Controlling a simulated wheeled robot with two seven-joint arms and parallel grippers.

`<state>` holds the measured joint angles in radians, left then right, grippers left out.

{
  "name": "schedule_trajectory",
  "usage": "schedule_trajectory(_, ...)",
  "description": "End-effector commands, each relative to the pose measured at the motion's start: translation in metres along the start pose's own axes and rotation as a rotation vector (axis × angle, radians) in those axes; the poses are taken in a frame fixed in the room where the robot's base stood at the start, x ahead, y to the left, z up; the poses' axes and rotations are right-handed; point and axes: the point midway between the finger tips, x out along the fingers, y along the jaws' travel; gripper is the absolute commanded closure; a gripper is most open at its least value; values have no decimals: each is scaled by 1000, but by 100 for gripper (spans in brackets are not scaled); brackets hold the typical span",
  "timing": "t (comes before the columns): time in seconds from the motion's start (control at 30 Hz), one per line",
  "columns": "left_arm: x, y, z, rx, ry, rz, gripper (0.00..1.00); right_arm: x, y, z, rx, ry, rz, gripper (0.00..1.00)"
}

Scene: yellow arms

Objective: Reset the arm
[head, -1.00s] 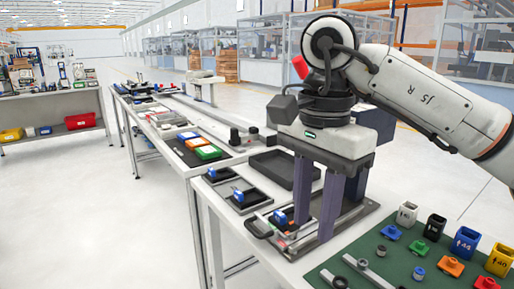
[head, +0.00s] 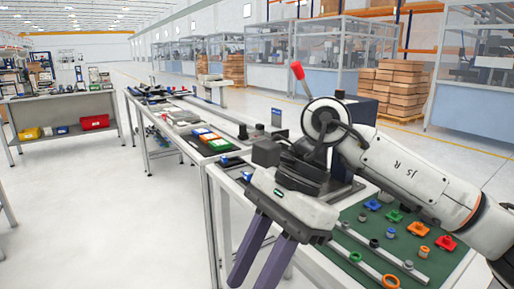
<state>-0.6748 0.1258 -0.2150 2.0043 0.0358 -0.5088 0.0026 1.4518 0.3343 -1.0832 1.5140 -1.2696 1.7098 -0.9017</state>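My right arm (head: 405,175) is white and comes in from the right. Its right gripper (head: 254,280) has two purple fingers pointing down, apart, with nothing seen between them. It hangs in front of the table's (head: 210,215) near edge, over the floor. My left gripper is not in view.
A green mat (head: 355,245) with metal rods and several coloured parts lies below the arm. A red-handled lever (head: 297,70) stands behind the wrist. Orange and green trays (head: 212,142) lie on the table further back. The floor at the left (head: 90,220) is clear.

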Motion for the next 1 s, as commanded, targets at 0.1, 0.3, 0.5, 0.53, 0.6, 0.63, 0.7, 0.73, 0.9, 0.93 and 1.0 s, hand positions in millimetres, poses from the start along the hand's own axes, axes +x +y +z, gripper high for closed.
schedule_trajectory(0.1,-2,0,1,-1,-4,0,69,27,1,34,54,-228,20,70)
schedule_trajectory(0.3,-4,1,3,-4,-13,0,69,39,-2,110,301,-806,79,70)
schedule_trajectory(0.5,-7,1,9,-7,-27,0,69,-1,-30,122,737,-1430,189,70)
schedule_trajectory(0.53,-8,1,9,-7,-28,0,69,-8,-36,115,813,-1519,210,70)
schedule_trajectory(0.6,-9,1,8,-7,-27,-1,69,-18,-50,89,1002,-1720,260,70)
schedule_trajectory(0.63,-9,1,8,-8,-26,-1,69,-20,-55,75,1087,-1803,282,70)
schedule_trajectory(0.7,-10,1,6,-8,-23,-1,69,-18,-65,34,1295,-1990,336,70)
schedule_trajectory(0.73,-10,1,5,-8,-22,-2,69,-14,-68,14,1390,-2067,359,70)
schedule_trajectory(0.9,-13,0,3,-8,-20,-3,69,40,-57,-102,-1915,2439,-490,70)
schedule_trajectory(0.93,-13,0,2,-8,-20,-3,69,54,-51,-120,-1882,2342,-478,70)
schedule_trajectory(1.0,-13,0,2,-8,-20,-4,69,87,-32,-158,-1803,2130,-451,70)
